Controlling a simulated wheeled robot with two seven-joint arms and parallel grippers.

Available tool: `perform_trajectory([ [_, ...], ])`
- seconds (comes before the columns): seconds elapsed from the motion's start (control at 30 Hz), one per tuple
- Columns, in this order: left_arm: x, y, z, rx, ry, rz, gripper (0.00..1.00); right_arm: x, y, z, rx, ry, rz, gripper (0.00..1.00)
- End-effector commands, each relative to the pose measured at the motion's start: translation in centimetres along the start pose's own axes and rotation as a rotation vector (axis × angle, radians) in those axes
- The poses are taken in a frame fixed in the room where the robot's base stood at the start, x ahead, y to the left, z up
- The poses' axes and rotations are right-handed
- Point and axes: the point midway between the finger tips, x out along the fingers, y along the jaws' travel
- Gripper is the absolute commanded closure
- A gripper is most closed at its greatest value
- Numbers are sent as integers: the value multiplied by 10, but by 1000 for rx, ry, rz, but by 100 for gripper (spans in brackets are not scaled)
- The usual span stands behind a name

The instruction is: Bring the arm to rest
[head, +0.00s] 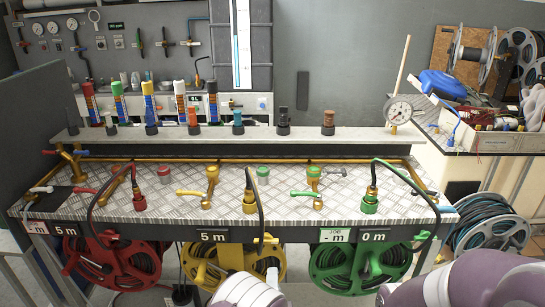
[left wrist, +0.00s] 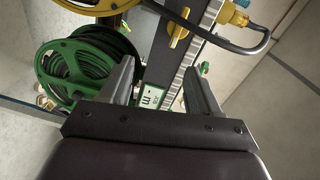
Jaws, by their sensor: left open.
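My left arm reaches in at the bottom middle of the head view. Its gripper shows best in the left wrist view (left wrist: 160,78), where its two grey fingers stand apart with nothing between them. Beyond the fingers are the bench's front edge and a green hose reel (left wrist: 62,68). No contact with them shows. My right arm's pale link fills the lower right of the head view; its gripper is out of frame.
The metal-topped bench (head: 225,205) carries valves and hose ends. Red (head: 115,262), yellow (head: 205,268) and green reels hang below its front. A cluttered side table (head: 480,140) stands right.

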Motion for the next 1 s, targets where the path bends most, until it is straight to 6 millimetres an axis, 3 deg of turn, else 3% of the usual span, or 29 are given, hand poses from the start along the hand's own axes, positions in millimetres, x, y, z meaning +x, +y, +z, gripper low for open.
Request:
perform_trajectory([
  [0.07, -14, 50, 2, -177, -1, 242, 38, 0, 0, 0, 0, 0, 0, 45],
  [0.1, -30, 76, 0, -297, -26, 420, 38, 0, 0, 0, 0, 0, 0, 45],
  [0.17, -59, 86, 4, -491, -130, 675, 38, -8, 0, -1, 0, 0, 0, 45],
  [0.23, -99, 67, 21, -692, -341, 924, 38, -20, 0, -2, 0, 0, 0, 45],
  [0.3, -147, 23, 50, -845, -612, 1096, 38, -36, 0, -4, 0, 0, 0, 45],
  [0.4, -207, -43, 94, -961, -934, 1180, 38, -52, 0, -6, 0, 0, 0, 45],
  [0.5, -248, -103, 129, -1028, -1114, 1162, 38, -67, 0, -8, 0, 0, 0, 45],
  [0.6, -254, -150, 152, -1111, -1114, 1070, 38, -80, 0, -10, 0, 0, 0, 45],
  [0.7, -246, -169, 161, -1178, -1100, 1000, 38, -83, 0, -10, 0, 0, 0, 45],
  [1.0, -245, -172, 164, -1192, -1106, 987, 38, -85, 0, -10, 0, 0, 0, 45],
])
